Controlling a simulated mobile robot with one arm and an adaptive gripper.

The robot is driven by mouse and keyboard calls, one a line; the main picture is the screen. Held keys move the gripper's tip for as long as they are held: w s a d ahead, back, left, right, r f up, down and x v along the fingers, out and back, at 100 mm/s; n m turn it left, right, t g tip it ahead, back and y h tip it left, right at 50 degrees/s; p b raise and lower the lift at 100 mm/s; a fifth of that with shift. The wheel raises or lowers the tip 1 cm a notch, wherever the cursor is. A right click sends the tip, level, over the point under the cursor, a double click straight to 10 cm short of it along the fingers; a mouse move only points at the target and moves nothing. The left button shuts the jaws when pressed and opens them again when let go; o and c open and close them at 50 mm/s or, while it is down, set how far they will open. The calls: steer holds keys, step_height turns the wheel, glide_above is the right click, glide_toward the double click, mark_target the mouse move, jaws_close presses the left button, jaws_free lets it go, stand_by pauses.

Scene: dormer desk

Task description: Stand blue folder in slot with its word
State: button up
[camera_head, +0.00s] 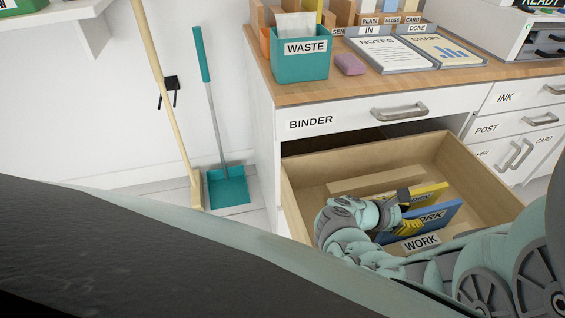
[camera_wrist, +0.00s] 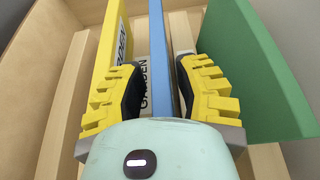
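The blue folder (camera_head: 449,214) stands upright in the open drawer, with the word WORK on its face. A white label reading WORK (camera_head: 421,243) shows just in front of it. In the wrist view the blue folder (camera_wrist: 157,60) stands edge-on between the two fingers of my gripper (camera_wrist: 158,85). The fingers are apart, with a visible gap on the left side of the folder. In the head view my gripper (camera_head: 408,213) reaches down into the drawer, and my arm hides part of the folder. A GARDEN label (camera_wrist: 142,85) lies left of the blue folder.
A yellow folder (camera_wrist: 108,50) with GARDEN on it stands to the left, and a green folder (camera_wrist: 255,75) to the right. The drawer (camera_head: 305,175) has wooden dividers and free room at its left. The worktop above holds a teal WASTE bin (camera_head: 300,66) and trays.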

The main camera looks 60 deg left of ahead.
steer(key=shift+o, duration=0.4)
steer(key=shift+s, duration=0.1)
steer(key=v, duration=1.2)
